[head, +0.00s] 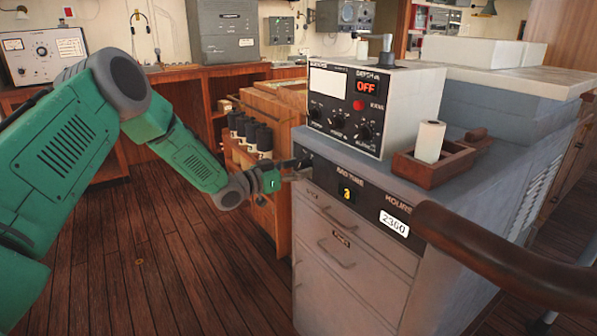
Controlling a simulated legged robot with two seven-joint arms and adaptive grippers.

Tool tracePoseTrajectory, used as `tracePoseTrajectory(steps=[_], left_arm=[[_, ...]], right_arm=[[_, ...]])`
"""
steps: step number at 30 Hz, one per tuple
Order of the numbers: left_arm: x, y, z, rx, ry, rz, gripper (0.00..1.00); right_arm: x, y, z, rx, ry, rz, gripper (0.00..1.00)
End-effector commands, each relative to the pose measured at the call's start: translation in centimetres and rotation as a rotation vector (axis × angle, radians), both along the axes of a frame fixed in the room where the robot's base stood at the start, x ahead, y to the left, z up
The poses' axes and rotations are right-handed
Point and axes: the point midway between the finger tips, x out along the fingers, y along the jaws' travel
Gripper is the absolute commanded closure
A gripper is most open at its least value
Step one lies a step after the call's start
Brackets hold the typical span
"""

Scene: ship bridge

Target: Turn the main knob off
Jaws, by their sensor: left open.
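My left arm is green and comes in from the left. Its dark gripper (297,170) is open at the left end of the black panel (368,203) on the front of the grey cabinet. Whatever control sits at that end of the panel is largely hidden by the fingers, and I cannot tell whether they touch it. No knob is clearly labelled as the main one. A white instrument box (400,88) on the cabinet top shows a red "OFF" display (367,87) and several black knobs. My right gripper is not in view.
A brown rail (500,255) crosses the right foreground. A wooden tray (408,170) with a white roll (429,141) sits beside the instrument box. Below the panel are drawers with handles (336,254). A wooden cabinet (277,100) stands behind the gripper. The plank floor at left is clear.

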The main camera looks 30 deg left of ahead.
Motion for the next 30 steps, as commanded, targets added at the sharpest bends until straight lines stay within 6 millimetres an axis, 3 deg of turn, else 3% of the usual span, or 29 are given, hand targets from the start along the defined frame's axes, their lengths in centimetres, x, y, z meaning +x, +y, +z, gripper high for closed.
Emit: tracePoseTrajectory(steps=[11, 16, 30], left_arm=[[0.71, 0.53, -0.38, -0.01, 0.0, 0.001, 0.49], [0.67, 0.45, -0.33, -0.007, 0.001, 0.002, 0.98], [0.74, 0.5, -0.04, -0.066, 0.02, 0.004, 0.98]], right_arm=[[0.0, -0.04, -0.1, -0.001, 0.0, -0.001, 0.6], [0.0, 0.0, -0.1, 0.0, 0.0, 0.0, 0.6], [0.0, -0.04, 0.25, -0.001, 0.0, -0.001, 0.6]])
